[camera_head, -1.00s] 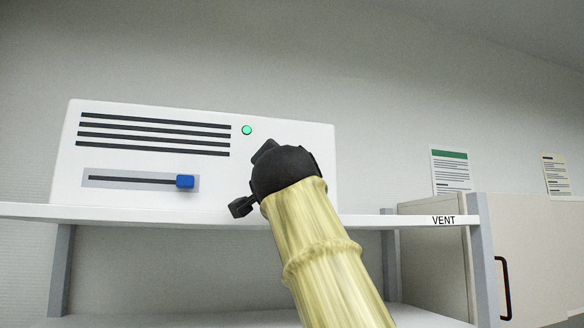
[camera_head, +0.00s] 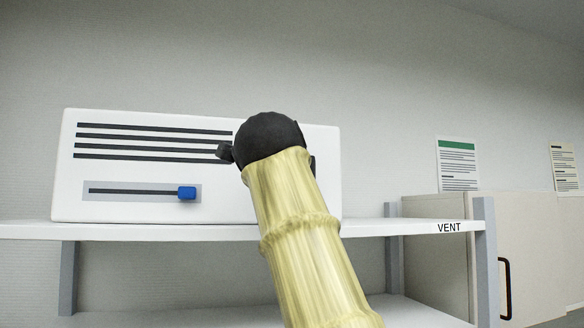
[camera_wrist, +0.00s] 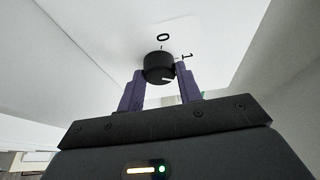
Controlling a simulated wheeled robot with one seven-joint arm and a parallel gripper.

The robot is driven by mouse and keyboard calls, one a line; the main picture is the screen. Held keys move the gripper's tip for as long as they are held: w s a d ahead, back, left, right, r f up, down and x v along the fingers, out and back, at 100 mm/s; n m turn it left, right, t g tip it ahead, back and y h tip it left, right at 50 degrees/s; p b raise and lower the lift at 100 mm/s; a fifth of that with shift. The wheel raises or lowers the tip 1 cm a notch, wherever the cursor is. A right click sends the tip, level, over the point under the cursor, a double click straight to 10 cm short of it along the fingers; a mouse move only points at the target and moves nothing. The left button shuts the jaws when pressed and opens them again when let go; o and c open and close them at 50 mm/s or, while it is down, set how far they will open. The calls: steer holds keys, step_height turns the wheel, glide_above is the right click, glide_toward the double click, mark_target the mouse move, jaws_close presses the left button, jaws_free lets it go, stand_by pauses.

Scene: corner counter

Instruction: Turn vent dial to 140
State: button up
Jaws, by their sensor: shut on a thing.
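The vent box (camera_head: 100,180) is a white unit on a shelf marked VENT, with dark slots and a blue slider knob (camera_head: 187,193) at the right end of its track. The vent dial (camera_wrist: 157,66) is a black round knob with a white pointer line, seen in the wrist view. A "0" is printed above it and a "1" to its upper right. The pointer line lies on its lower right, past the "1". My gripper (camera_wrist: 160,74) is shut on the dial, one purple finger on each side. In the head view my dark wrist hides the dial.
The white shelf edge (camera_head: 400,227) runs below the box, with a grey post (camera_head: 485,250) at right. A cabinet (camera_head: 540,250) with a dark handle stands further right. Two notices hang on the wall. The shelf right of the box is bare.

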steer(key=shift+m+g, duration=0.3)
steer(key=shift+m, duration=0.2)
steer(key=o, duration=1)
steer(key=s+a+r+b, duration=0.1)
steer(key=s+b, duration=0.1)
steer(key=s, duration=1.5)
steer(key=shift+a+r, duration=0.2)
steer(key=shift+a, duration=0.15)
